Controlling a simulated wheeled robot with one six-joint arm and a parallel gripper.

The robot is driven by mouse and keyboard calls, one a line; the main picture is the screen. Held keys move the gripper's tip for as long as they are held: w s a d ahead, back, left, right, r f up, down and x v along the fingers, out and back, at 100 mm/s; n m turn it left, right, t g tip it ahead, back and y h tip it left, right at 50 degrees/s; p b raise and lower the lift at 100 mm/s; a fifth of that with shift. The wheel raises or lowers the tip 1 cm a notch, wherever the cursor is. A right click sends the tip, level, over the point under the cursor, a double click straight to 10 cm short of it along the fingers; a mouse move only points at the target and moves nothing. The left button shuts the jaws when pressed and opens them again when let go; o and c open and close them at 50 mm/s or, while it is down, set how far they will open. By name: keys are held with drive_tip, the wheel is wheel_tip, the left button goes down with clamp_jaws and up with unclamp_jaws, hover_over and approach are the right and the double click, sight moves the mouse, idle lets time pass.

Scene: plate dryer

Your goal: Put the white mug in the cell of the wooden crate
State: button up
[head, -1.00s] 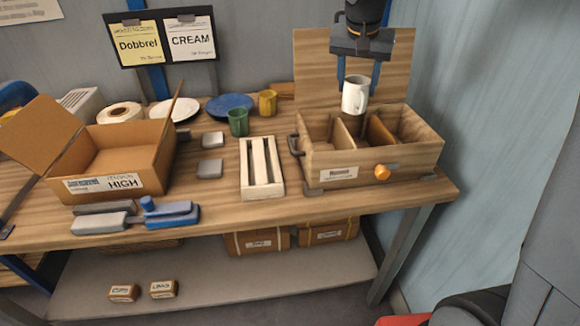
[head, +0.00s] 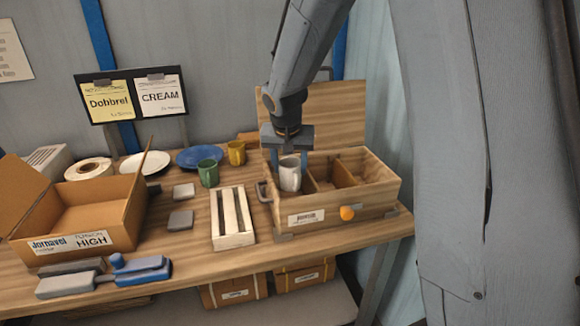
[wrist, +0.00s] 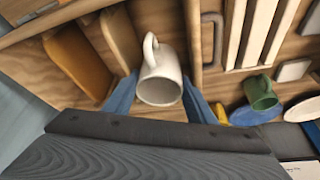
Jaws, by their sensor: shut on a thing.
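The white mug (head: 290,174) is held between the two blue fingers of my gripper (head: 289,168), which is shut on it.
The crate's middle and right cells (head: 355,170) look empty. Its lid stands open behind. A slatted wooden rack (head: 232,218), green mug (head: 208,172), yellow mug (head: 236,152) and blue plate (head: 200,157) are left of the crate. An open cardboard box (head: 85,215) stands further left.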

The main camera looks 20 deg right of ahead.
drive_tip(key=shift+f, duration=0.3)
drive_tip(key=shift+f+b, duration=0.65)
drive_tip(key=shift+b, duration=0.05)
drive_tip(key=o, duration=1)
drive_tip(key=shift+c, duration=0.2)
drive_tip(key=shift+r, duration=0.1)
drive_tip(key=shift+r+p, duration=0.35)
drive_tip(key=shift+p, duration=0.15)
drive_tip(key=b+v, duration=0.2)
drive_tip(key=v, duration=1)
drive_tip(key=s+f+n+g, duration=0.1)
drive_tip(key=s+f+n, duration=0.1)
drive_tip(key=s+f, duration=0.6)
drive_tip(key=s+d+f+n+g+y, duration=0.1)
drive_tip(key=s+f+n+g, duration=0.1)
drive_tip(key=s+f, duration=0.6)
drive_tip(key=s, duration=0.5)
drive_tip(key=shift+d+n+y, duration=0.25)
drive_tip(key=shift+n+y, duration=0.05)
